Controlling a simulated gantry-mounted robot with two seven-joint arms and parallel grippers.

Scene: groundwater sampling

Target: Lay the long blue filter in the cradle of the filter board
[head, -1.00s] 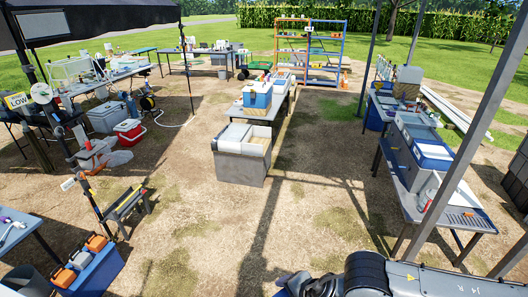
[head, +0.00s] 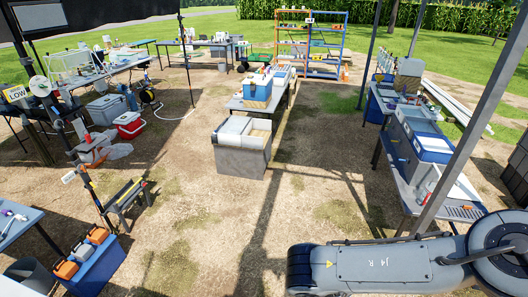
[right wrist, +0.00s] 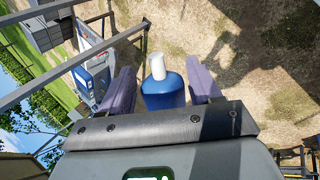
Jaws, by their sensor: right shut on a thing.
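In the right wrist view, my right gripper (right wrist: 162,82) is shut on the long blue filter (right wrist: 164,98). The filter is a blue cylinder with a white end (right wrist: 157,67) that points away from the wrist. Its rear part is hidden behind the gripper body. It is held in the air above bare ground. In the head view only a grey link of my right arm shows at the lower right. The gripper and filter are out of that view. My left gripper is in neither view. I cannot make out the filter board or its cradle.
A long table (head: 402,178) with blue-and-white boxes stands at the right, by a slanted metal post (head: 468,115). A grey bin (head: 240,160) stands mid-scene. A blue box with orange tops (head: 98,268) is at the lower left. The dirt ground between is open.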

